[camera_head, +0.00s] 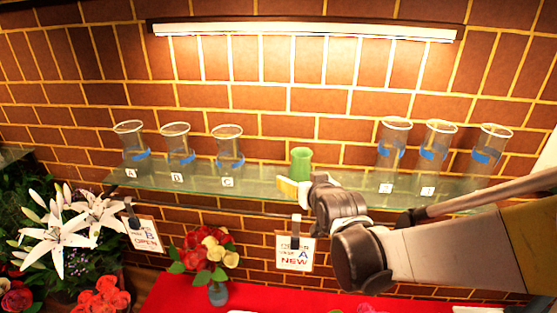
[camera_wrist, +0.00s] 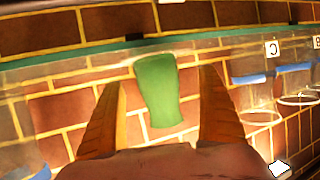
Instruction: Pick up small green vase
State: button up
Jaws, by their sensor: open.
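The small green vase (camera_head: 301,162) stands upright on the glass shelf, near its middle, between two groups of clear vases. My gripper (camera_head: 290,188) is at the shelf's front edge, just in front of the vase and slightly below it in the head view. In the wrist view the green vase (camera_wrist: 160,90) shows between the two orange-brown fingers of my gripper (camera_wrist: 161,80), which are spread apart. A gap shows on each side of the vase. Its depth between the fingers is hard to tell. In the head view my wrist partly covers the shelf beside the vase.
The glass shelf (camera_head: 265,186) carries clear vases with blue bands: a left group ending in vase C (camera_head: 227,152) and a right group (camera_head: 392,150). A hanging sign (camera_head: 296,253) is below my gripper. Flowers (camera_head: 207,250) stand lower left, by a red cloth (camera_head: 265,300).

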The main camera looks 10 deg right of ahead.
aim_at(300, 174)
jog(key=x, duration=0.5)
jog(key=shift+d+r+p, duration=0.25)
jog(key=shift+d+p, duration=0.05)
jog(key=shift+p, duration=0.05)
jog(key=shift+s, duration=0.1)
jog(key=c, duration=1.5)
jog(key=shift+r, duration=0.15)
